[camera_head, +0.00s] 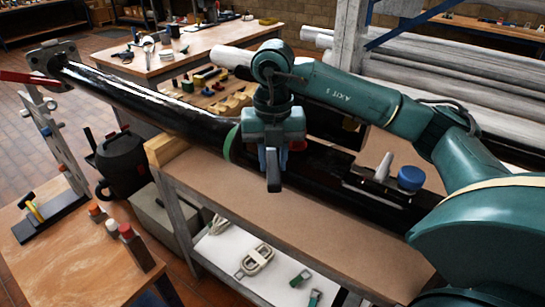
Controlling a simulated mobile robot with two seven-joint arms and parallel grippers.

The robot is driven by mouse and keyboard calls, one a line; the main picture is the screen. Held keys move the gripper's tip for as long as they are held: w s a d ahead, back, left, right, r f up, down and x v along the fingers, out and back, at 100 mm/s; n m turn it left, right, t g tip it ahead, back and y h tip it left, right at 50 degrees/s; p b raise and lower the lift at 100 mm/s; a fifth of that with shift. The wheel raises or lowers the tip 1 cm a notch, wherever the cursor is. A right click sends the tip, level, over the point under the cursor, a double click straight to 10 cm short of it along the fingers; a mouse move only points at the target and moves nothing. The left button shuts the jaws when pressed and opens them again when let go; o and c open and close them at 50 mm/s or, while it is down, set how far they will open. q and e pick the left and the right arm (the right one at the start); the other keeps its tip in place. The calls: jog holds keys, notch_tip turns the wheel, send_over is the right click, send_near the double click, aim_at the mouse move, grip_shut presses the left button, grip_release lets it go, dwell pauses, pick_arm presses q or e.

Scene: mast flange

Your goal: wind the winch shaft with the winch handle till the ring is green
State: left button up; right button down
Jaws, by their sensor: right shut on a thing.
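A long black mast (150,102) lies across the bench, from the flange at upper left to the lower right. A green band (228,143) circles it just left of my right gripper; I cannot tell whether this is the task's ring. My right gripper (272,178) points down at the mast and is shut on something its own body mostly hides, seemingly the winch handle. A red part (297,145) shows just right of the gripper. The winch shaft is hidden or cannot be made out. My left gripper is not in view.
A blue knob (410,178) and a pale cone stand on the mast's right part. The brown bench top (290,212) is clear in front. A wooden table (75,262) with tools and small bottles stands at left.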

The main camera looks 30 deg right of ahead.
jog(key=shift+r+p, duration=2.3)
jog(key=shift+r, duration=0.9)
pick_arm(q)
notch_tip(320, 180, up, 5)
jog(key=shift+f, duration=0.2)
pick_arm(e)
jog(key=n, duration=0.2)
jog(key=a+f+n, duration=0.1)
jog(key=n, duration=0.2)
jog(key=shift+s+f, duration=0.1)
jog(key=shift+s, duration=0.05)
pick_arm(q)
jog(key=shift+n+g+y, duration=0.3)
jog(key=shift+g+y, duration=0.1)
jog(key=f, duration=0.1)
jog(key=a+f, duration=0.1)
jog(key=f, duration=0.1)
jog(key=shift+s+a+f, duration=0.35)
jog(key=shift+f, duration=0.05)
pick_arm(e)
jog(key=s+a+f+m, duration=0.2)
jog(key=a+f+m, duration=0.1)
jog(key=m, duration=1.4)
jog(key=s+a+f+m, duration=0.2)
jog(key=a+f+m, duration=0.2)
jog(key=m, duration=1.3)
jog(key=shift+s+a+f+m, duration=0.15)
jog(key=shift+s+f+m, duration=0.15)
jog(key=shift+s+m, duration=0.1)
